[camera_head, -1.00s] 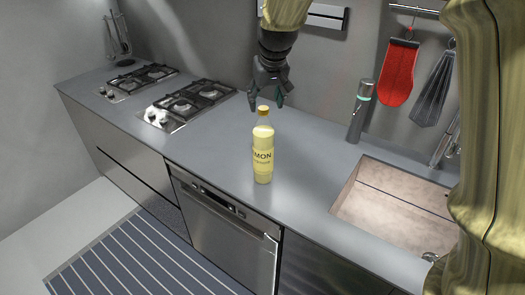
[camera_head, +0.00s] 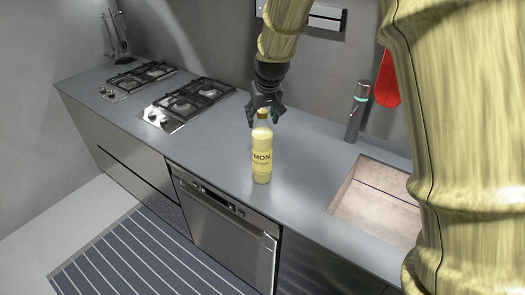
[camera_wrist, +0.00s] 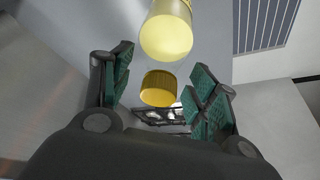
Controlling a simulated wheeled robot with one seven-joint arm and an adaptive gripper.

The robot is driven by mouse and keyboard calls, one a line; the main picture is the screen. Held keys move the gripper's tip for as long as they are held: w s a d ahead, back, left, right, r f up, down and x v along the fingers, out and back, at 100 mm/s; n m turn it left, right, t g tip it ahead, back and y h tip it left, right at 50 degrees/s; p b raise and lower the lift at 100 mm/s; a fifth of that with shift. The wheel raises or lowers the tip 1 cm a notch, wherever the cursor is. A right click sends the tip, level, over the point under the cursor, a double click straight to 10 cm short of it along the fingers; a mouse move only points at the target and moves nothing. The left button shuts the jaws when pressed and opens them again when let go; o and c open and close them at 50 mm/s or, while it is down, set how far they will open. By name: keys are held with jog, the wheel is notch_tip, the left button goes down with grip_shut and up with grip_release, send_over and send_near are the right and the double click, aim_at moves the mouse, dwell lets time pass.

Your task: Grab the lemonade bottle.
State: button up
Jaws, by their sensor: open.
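The lemonade bottle (camera_head: 262,158) is pale yellow with a dark-lettered label and a yellow cap, and stands upright on the grey counter. My gripper (camera_head: 264,122) is open above it, its fingers around the height of the cap in the head view. In the wrist view, the cap (camera_wrist: 158,88) shows between the open green-padded fingers of my gripper (camera_wrist: 160,92), with the bottle's yellow body (camera_wrist: 167,36) beyond it. I see no finger closed on the bottle. The bottle's lower part is cut off in the wrist view.
The counter (camera_head: 215,140) is clear around the bottle. A sink (camera_head: 372,205) lies to the right, with a dark cylinder with a green ring (camera_head: 357,112) behind it. Gas burners (camera_head: 190,98) are to the left. A striped runner (camera_head: 135,255) lies on the floor.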

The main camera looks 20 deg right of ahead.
jog(key=shift+w+f, duration=0.1)
jog(key=shift+f, duration=0.05)
grip_shut()
dwell(0.6)
